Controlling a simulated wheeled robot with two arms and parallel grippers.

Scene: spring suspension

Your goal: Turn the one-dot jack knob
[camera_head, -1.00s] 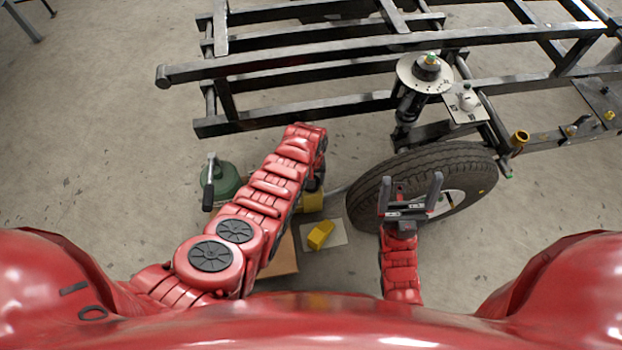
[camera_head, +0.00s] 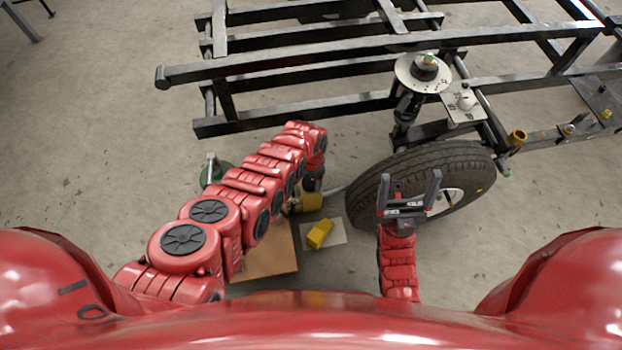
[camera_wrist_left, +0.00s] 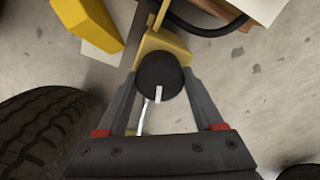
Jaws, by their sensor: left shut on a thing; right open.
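A black round knob (camera_wrist_left: 160,76) with a white mark, one bar as far as I can tell, shows in the left wrist view. It sits at the end of a yellow block-like body (camera_wrist_left: 172,47). My left gripper (camera_wrist_left: 157,85) is shut on the knob, one finger on each side of it. In the head view my left forearm hides the knob and most of the gripper; the yellow body (camera_head: 312,201) shows just beside the arm. My right gripper (camera_head: 409,193) is open and empty, in front of the tire.
A black tire (camera_head: 425,165) stands right of the left arm, below a spring strut (camera_head: 423,72) on a black metal frame (camera_head: 290,72). A yellow block (camera_head: 320,234) lies on a pale sheet beside a brown board (camera_head: 265,258). A green container (camera_head: 217,174) stands left of my arm.

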